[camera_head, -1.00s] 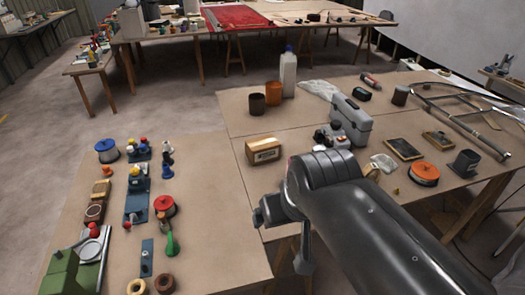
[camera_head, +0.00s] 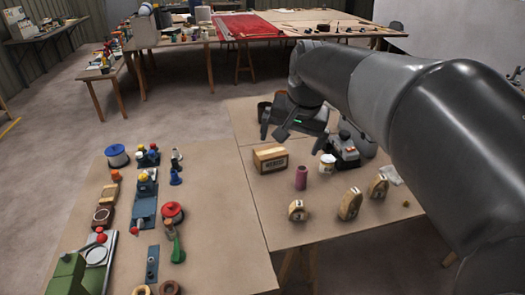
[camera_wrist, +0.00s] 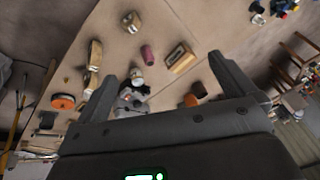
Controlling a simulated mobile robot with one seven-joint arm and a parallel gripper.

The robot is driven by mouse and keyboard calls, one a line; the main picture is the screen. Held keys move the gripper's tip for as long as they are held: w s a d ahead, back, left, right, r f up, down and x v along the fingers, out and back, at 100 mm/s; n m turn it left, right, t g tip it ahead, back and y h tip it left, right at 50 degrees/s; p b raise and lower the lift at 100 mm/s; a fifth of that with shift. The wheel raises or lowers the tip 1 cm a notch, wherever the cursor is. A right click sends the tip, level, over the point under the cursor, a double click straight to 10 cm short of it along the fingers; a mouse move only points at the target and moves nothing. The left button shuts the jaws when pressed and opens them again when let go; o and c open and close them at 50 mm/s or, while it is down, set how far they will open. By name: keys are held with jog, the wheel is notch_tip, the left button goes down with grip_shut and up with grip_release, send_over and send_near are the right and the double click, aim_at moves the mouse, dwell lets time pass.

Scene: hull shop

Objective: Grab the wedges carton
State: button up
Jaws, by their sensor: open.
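The wedges carton (camera_head: 270,158) is a small tan box with a dark-lettered label on its front. It stands upright on the brown table, near the table's left part. In the wrist view the carton (camera_wrist: 180,57) shows between the two fingers, closer to the right one. My gripper (camera_head: 274,128) is open and empty, above and behind the carton in the head view, not touching it. In the wrist view both fingers of my gripper (camera_wrist: 162,72) are spread wide.
A pink cylinder (camera_head: 301,178) stands just right of the carton. A white tin (camera_head: 327,163) and several wooden blocks (camera_head: 350,204) are farther right. The left table (camera_head: 215,220) holds spools and tools. Bare tabletop lies in front of the carton.

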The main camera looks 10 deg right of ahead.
jog(key=w+d+f+m+g, duration=0.1)
jog(key=w+d+m, duration=0.1)
jog(key=w, duration=0.5)
jog(key=w+d+m, duration=0.2)
jog(key=w+d, duration=0.1)
jog(key=w, duration=0.4)
jog(key=m+g+h, duration=0.3)
jog(key=m+h, duration=0.2)
jog(key=m, duration=0.2)
send_over(269, 152)
jog(key=a, duration=0.3)
notch_tip(269, 152, down, 24)
jog(key=shift+f, duration=0.1)
jog(key=shift+w+f, duration=0.15)
jog(key=shift+f, duration=0.4)
jog(key=x, duration=0.9)
jog(key=shift+f, duration=0.3)
jog(key=shift+d+f, duration=0.1)
jog(key=shift+f, duration=0.25)
jog(key=shift+f, duration=0.25)
